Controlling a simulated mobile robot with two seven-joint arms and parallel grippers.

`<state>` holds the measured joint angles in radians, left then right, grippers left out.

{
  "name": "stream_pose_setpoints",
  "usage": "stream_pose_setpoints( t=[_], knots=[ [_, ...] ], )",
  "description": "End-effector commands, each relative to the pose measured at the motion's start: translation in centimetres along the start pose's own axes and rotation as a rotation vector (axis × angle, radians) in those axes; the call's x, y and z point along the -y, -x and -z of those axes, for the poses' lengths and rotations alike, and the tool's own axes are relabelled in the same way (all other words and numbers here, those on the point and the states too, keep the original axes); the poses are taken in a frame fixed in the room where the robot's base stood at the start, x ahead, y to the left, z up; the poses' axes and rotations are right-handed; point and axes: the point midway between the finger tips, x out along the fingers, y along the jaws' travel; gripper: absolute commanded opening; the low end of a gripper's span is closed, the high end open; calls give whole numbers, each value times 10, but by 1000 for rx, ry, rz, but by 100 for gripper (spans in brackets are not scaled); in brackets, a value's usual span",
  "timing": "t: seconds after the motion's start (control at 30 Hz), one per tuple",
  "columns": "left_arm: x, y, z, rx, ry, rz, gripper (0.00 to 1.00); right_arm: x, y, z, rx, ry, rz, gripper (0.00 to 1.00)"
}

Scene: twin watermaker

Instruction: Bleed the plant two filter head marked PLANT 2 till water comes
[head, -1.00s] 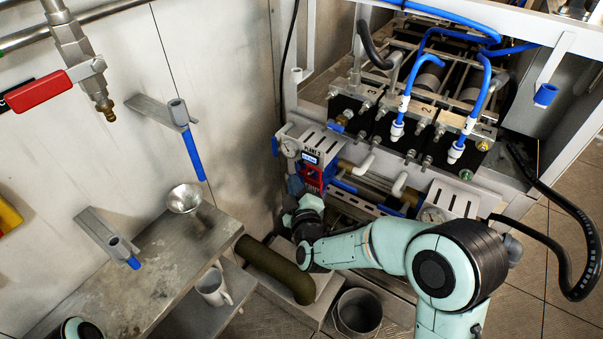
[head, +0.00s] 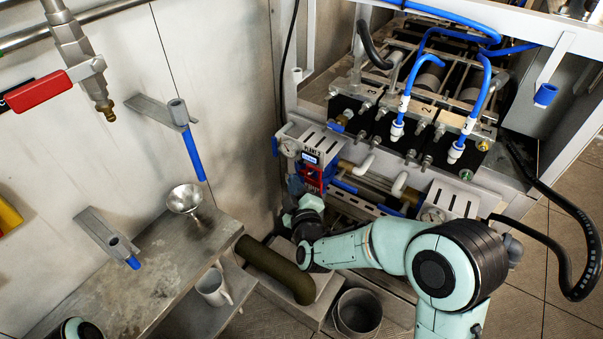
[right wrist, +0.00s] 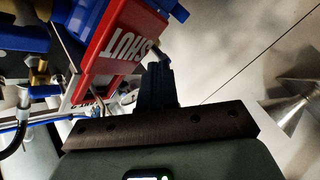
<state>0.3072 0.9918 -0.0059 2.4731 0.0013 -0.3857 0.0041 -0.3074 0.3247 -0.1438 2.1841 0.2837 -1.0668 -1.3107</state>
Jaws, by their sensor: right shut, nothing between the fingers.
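The plant two unit carries a PLANT label (head: 313,152) on its grey bracket, its number too small to read surely. Below is a red and blue box (head: 312,178); in the right wrist view its red plate (right wrist: 118,45) reads SHUT. My right gripper (head: 296,186) is beside the box's left side, its fingers together and empty. In the right wrist view the dark fingers (right wrist: 158,85) point at a small pale stem (right wrist: 157,48) beside the red plate. I cannot tell whether they touch it. The bleed point itself is not clear. My left gripper is out of view.
A bucket (head: 358,330) stands on the floor below my right arm. A thick olive pipe (head: 275,270) lies left of it. A metal funnel (head: 184,198) and mug (head: 213,288) are on the left shelves. A black hose (head: 560,205) loops at the right.

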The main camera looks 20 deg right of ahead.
Motion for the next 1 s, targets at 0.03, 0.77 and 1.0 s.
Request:
stream_pose_setpoints(
  t=[0.03,0.77,1.0],
  knots=[
    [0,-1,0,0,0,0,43,-1,-1,-1,0,0,-1,0],
    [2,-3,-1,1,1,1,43,-5,-7,-5,0,0,-1,0],
    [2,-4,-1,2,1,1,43,-6,-9,-7,0,0,0,0]
  ],
)
